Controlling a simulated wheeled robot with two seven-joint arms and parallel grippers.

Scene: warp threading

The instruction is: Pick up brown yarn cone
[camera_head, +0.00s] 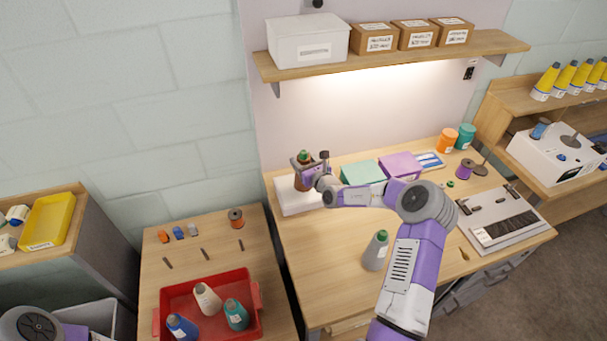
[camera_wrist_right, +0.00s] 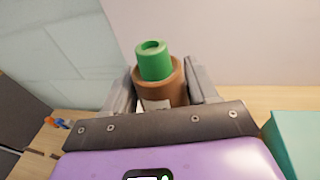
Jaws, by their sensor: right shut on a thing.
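The brown yarn cone (camera_head: 303,181) with a green top is at the back left of the workbench, at a white flat base. My right gripper (camera_head: 306,170) is shut on it. In the right wrist view the cone (camera_wrist_right: 165,88) stands between the two fingers (camera_wrist_right: 162,90), its green tip (camera_wrist_right: 154,60) pointing up and a pale label on its front. Its bottom is hidden there by the gripper body. I cannot tell whether the cone touches the white base (camera_head: 290,200). Part of my left arm shows at the lower left corner, but its gripper is outside the view.
A grey cone with a green top (camera_head: 375,250) stands on the bench front. Teal (camera_head: 362,172) and purple (camera_head: 400,165) boxes are right of the held cone. A red tray (camera_head: 254,318) with several cones is on the left table. A shelf (camera_head: 395,56) overhangs the bench.

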